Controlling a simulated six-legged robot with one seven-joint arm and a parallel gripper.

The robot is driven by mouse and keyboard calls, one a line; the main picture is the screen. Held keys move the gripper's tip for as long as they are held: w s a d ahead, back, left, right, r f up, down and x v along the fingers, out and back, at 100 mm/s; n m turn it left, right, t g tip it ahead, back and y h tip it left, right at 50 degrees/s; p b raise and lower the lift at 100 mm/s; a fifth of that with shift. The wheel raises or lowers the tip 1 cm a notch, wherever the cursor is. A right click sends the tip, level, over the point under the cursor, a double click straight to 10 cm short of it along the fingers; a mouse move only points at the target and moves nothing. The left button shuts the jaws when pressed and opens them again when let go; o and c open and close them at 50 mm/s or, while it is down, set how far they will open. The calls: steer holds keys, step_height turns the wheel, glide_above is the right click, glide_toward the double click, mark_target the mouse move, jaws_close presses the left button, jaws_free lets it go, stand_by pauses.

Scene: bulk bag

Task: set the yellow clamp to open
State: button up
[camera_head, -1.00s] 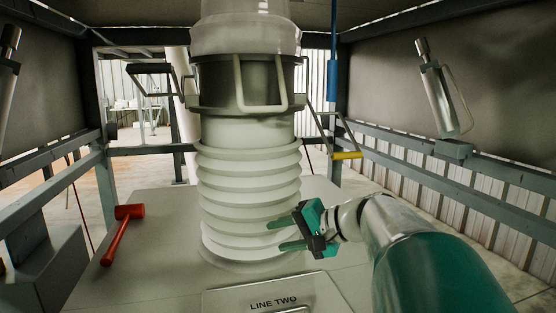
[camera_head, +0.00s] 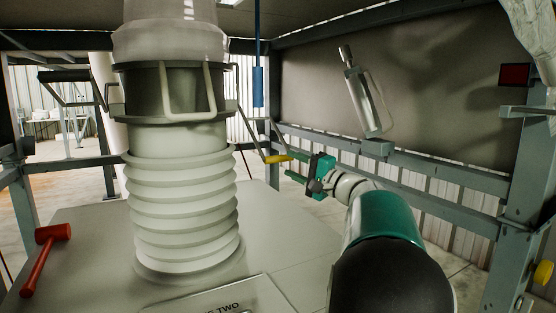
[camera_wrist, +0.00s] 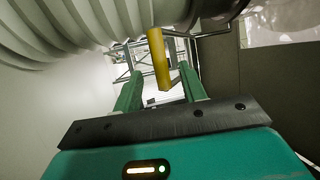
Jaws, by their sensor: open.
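The yellow clamp shows as a yellow grip (camera_head: 279,159) on a thin grey lever. The lever slopes down to the right from beside the spout's collar. In the wrist view the yellow grip (camera_wrist: 159,58) stands nearly upright between the lines of my two green fingers. My gripper (camera_head: 296,169) is open, with its fingers pointing left at the yellow grip. It also shows in the wrist view (camera_wrist: 160,76), with nothing held. The fingertips are close to the grip; I cannot tell whether they touch it. The clamp's far end is unclear.
The white ribbed spout (camera_head: 183,205) with its grey collar (camera_head: 170,92) stands left of my gripper. A red mallet (camera_head: 46,258) lies on the table (camera_head: 95,285). A blue hanging handle (camera_head: 258,86) is above the lever. Frame rails (camera_head: 440,185) run along the right.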

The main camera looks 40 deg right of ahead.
mark_target(282, 160)
steer(key=x, duration=0.6)
steer(key=shift+s, duration=0.1)
jaws_close()
